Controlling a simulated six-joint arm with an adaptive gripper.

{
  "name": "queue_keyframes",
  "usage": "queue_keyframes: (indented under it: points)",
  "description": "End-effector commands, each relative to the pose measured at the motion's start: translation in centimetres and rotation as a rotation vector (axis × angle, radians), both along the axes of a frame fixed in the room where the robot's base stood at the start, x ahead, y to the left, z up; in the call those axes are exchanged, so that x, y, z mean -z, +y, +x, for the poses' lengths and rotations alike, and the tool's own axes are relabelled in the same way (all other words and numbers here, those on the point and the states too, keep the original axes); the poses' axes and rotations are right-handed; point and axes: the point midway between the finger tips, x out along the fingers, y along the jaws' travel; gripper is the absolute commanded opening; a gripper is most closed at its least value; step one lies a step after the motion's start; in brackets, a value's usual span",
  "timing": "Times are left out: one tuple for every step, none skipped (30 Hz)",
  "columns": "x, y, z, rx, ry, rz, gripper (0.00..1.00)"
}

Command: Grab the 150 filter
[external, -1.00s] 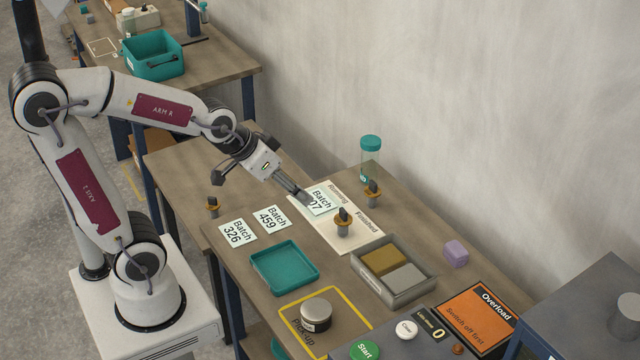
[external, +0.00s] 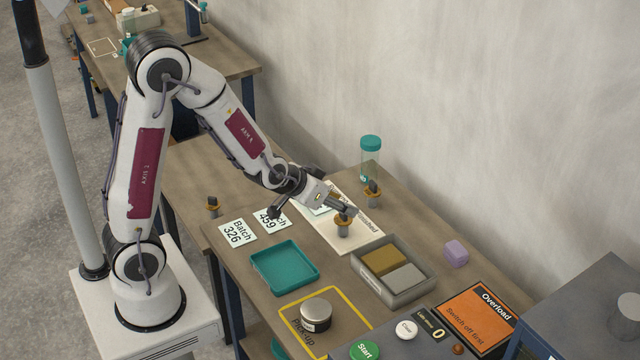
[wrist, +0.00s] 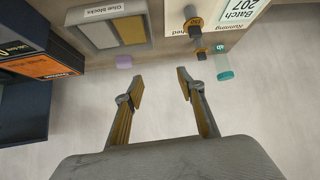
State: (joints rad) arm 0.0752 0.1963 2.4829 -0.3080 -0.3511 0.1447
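No filter marked 150 can be read in these views. Several small dark-topped pieces with orange collars stand upright: one on the white sheet (external: 343,225), one behind it (external: 373,192) and one at the far left (external: 212,207). Two of them show at the top of the wrist view (wrist: 194,24), with labels too small to read surely. My gripper (external: 348,209) hangs over the sheet, by the piece on it in the external view. In the wrist view my gripper (wrist: 160,85) has its fingers apart with nothing between them.
A clear jar with teal lid (external: 370,144) stands near the wall. A glue block tray (external: 424,285), purple block (external: 456,254), teal tray (external: 284,285) and silver-topped jar (external: 316,316) are on the bench.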

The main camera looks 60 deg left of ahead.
Motion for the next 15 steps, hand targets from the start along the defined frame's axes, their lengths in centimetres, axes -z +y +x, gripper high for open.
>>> queue_keyframes:
  points:
    - [0.9,0.2,0.3,-0.007,-0.001,0.008,0.39]
    - [1.3,0.3,0.5,-0.013,-0.006,0.014,0.39]
    - [1.9,0.5,0.8,-0.018,-0.012,0.022,0.39]
    - [2.2,0.7,1.0,-0.022,-0.018,0.028,0.39]
    - [2.7,0.8,1.2,-0.027,-0.021,0.034,0.39]
    - [3.2,1.0,1.4,-0.033,-0.027,0.043,0.39]
    - [3.6,1.2,1.6,-0.037,-0.032,0.050,0.39]
    - [3.9,1.3,1.7,-0.042,-0.036,0.057,0.39]
    - [4.5,1.6,1.9,-0.047,-0.043,0.067,0.39]
    - [4.9,1.7,2.0,-0.051,-0.045,0.073,0.39]
    - [5.3,1.9,2.1,-0.057,-0.050,0.081,0.39]
    - [5.8,2.1,2.3,-0.062,-0.056,0.091,0.39]
    - [6.2,2.3,2.4,-0.065,-0.061,0.100,0.39]
    - [6.6,2.5,2.5,-0.069,-0.064,0.108,0.39]
    - [7.1,2.7,2.5,-0.074,-0.070,0.120,0.39]
